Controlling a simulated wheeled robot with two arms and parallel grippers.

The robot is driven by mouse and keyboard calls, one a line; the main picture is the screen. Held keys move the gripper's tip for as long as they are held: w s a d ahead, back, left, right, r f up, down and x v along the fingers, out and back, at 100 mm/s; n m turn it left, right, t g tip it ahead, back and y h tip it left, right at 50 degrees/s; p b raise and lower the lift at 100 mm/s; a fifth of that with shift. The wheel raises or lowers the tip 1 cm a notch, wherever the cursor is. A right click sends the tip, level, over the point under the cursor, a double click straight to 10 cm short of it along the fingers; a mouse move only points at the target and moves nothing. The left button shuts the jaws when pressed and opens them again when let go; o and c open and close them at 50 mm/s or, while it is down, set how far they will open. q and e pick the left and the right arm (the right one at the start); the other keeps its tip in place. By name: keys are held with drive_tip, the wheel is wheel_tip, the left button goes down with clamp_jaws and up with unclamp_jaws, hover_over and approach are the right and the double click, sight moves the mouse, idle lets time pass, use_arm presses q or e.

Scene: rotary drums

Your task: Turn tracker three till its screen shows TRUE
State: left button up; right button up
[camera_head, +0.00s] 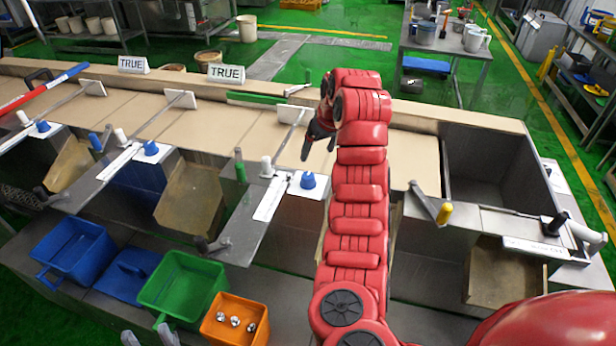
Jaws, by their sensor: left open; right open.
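Two white screens reading TRUE stand on the far edge of the counter, one at the left (133,65) and one to its right (227,74). No third screen can be read; my red arm covers part of the counter's far edge. My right gripper (317,146) is open and empty, dark-fingered, pointing down above the counter beside a white-ended divider (291,115). Whether it touches anything cannot be told. Handles along the near edge are blue (95,143), green (240,171) and yellow (444,213). Which belongs to tracker three cannot be told.
Blue knobs (308,180) and white pegs (266,166) stand along the counter's near edge. Below are a blue bin (72,250), a green bin (178,285) and an orange bin (237,325) with small metal parts. A red-and-blue bar (60,78) lies at the left.

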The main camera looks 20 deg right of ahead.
sight(308, 176)
drive_tip(key=p+x, duration=0.2)
drive_tip(key=x, duration=1.1)
drive_tip(key=shift+p, duration=0.4)
drive_tip(key=shift+x, duration=1)
drive_tip(key=shift+c, duration=0.3)
clamp_jaws()
